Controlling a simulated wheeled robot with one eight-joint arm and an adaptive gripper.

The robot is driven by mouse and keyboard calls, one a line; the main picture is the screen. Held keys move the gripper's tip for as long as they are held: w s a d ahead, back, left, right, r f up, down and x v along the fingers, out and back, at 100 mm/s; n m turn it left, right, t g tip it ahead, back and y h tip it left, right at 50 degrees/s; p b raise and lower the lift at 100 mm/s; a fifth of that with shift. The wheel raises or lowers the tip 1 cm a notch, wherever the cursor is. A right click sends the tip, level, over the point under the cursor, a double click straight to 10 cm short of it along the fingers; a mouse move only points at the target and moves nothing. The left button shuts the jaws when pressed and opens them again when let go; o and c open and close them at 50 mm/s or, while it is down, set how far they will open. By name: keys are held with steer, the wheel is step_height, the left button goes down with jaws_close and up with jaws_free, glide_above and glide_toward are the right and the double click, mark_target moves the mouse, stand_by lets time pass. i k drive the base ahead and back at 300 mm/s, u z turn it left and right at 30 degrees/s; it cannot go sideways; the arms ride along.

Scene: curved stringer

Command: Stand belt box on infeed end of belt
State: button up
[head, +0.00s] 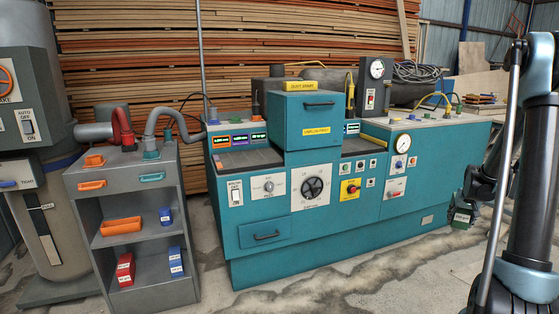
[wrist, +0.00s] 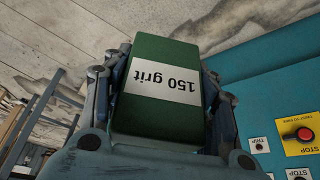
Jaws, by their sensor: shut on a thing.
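A green box with a white "150 grit" label (wrist: 160,120) is held between the fingers of my gripper (wrist: 165,75) in the wrist view. The label reads upside down there. In the head view the green box (head: 461,217) is low at the right, off the right end of the teal machine (head: 300,225), with my gripper beside it and partly behind my arm. The dark belt (head: 248,158) shows on the machine's top left of the raised teal housing (head: 307,120). Another dark stretch shows right of the housing. The visible belt stretches look clear.
Floor in front is open. Stacked timber stands behind.

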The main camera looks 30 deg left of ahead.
mark_target(240, 158)
steer(key=u, duration=1.2)
